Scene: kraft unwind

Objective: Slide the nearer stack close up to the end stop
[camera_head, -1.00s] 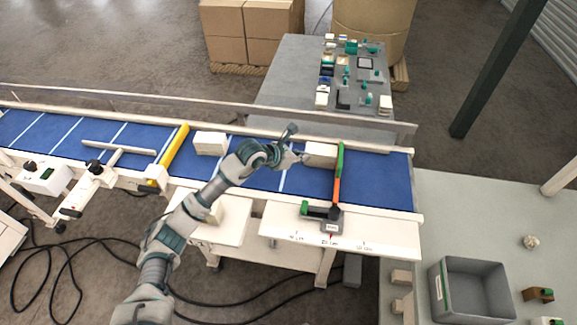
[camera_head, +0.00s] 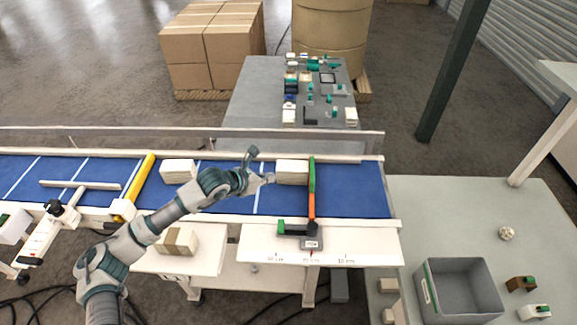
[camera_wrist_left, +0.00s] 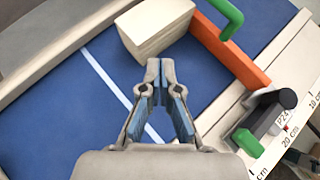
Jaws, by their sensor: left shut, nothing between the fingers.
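The pale stack (camera_head: 292,172) lies on the blue belt (camera_head: 350,199), just left of the end stop (camera_head: 312,190), a green and orange bar across the belt. In the head view the stack's right side is at the bar; I cannot tell whether they touch. My left gripper (camera_head: 270,179) is shut and empty, its tips at the stack's left side. In the left wrist view the closed fingertips (camera_wrist_left: 160,68) are close to the stack (camera_wrist_left: 158,28), with the orange bar (camera_wrist_left: 228,50) beyond. My right gripper is not in view.
Another pale stack (camera_head: 178,170) stands farther left on the belt, beside a yellow bar (camera_head: 134,187). A rail (camera_head: 270,141) runs along the far side. A scale plate (camera_head: 335,250) lies in front of the belt. A grey bin (camera_head: 460,290) stands at right.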

